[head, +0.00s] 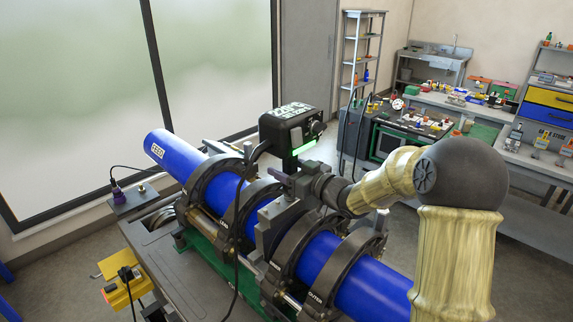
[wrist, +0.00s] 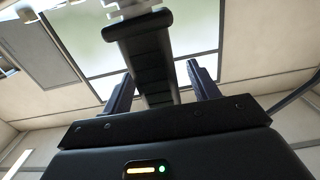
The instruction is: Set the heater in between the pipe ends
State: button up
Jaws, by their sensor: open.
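The blue pipe lies in two sections in dark ring clamps, the left section (head: 172,157) and the right section (head: 372,285). The heater (head: 287,120) is a black box with a green lit strip, upright above the pipe line. Its grey lower part (head: 268,232) sits between the pipe sections; whether it touches either end is hidden. My gripper (head: 283,184) is at the heater below its box, reaching in from the right. In the wrist view my gripper (wrist: 161,92) is open, its two fingers on either side of a dark bar (wrist: 145,70), with gaps visible at both sides.
The green machine bed (head: 205,248) carries the clamps. A black cable hangs from the heater across the front. A yellow box (head: 125,290) stands at lower left. Benches with tools (head: 475,105) and a shelf rack (head: 362,50) stand behind to the right.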

jog(key=b+v, duration=0.4)
jog(key=v, duration=1.3)
jog(key=shift+r, duration=0.4)
jog(key=shift+s+d, duration=0.1)
jog(key=shift+d, duration=0.05)
jog(key=shift+f, duration=0.1)
